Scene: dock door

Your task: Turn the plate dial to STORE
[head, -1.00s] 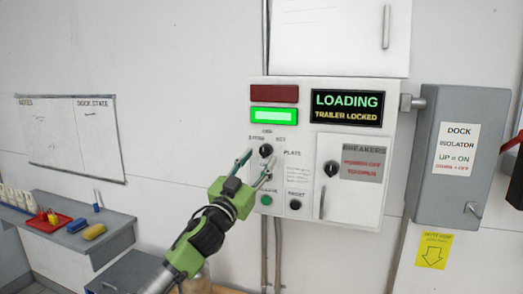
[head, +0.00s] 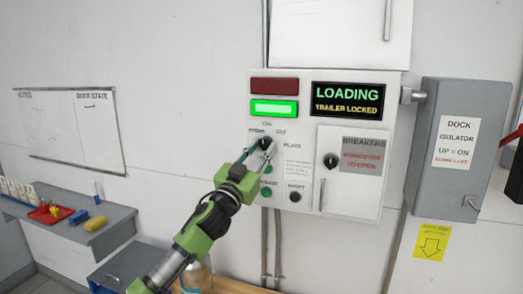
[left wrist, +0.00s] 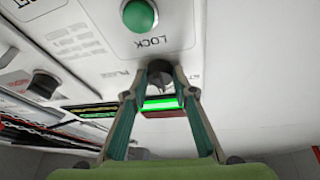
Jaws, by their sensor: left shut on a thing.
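The plate dial (head: 265,144) is a small black knob on the white control panel (head: 300,225), below a lit green lamp. Small labels ring it; PLATE is at its right, and the others are too small to read surely. My left gripper (head: 258,152) is shut on the dial, one finger on each side. In the left wrist view the dial (left wrist: 160,70) sits between the fingertips (left wrist: 160,88), its pointer hard to make out. My right gripper is not in view.
A display (head: 347,98) reads LOADING, TRAILER LOCKED. A green button (head: 266,190) and a black SHORT-like labelled button (head: 295,197) are below the dial. A breaker door (head: 345,190) and grey isolator box (head: 462,150) stand right. A bench with a red tray (head: 52,213) is left.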

